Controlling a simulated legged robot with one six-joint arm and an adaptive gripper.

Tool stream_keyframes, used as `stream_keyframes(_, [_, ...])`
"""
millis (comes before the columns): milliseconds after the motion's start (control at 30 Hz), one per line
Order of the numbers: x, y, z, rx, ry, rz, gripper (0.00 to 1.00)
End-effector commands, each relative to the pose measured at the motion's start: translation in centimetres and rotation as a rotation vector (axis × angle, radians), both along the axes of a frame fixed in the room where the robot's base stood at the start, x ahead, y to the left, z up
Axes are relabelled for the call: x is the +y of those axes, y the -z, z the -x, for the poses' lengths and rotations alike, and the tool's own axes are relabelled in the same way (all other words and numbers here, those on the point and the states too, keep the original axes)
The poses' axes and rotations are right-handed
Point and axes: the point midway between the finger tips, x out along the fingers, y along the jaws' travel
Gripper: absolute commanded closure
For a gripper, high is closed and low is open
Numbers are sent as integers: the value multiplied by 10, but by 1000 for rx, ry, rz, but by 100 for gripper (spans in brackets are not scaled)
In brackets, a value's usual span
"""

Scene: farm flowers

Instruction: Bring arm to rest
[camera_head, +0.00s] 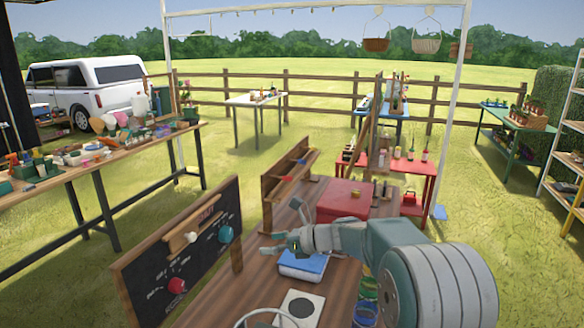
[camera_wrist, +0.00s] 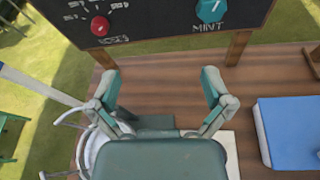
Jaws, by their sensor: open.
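My gripper (camera_head: 272,243) is stretched out over the wooden table (camera_head: 225,298) in the head view, left of and above a blue-topped box. In the wrist view my gripper (camera_wrist: 160,88) has its two fingers spread wide with nothing between them. It points toward the table's edge and the chalkboard (camera_wrist: 155,20) beyond. My arm (camera_head: 350,240) reaches in from the right in the head view.
The chalkboard (camera_head: 180,262) stands along the table's left edge. The blue-topped box (camera_head: 303,266), a red box (camera_head: 343,200), a white card (camera_head: 302,306) and glass jars (camera_head: 368,290) are close to my arm. A long bench (camera_head: 75,172) stands left.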

Motion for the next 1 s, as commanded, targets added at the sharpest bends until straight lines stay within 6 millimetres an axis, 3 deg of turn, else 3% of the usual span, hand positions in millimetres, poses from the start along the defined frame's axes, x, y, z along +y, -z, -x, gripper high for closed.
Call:
stream_keyframes(100, [-13,-21,37,-160,-81,150,0])
stream_keyframes(400, [-55,-44,129,-539,-328,524,0])
stream_keyframes(667, [-101,-49,208,-839,-589,844,0])
stream_keyframes(1000, [-167,-38,301,-1162,-1019,1246,0])
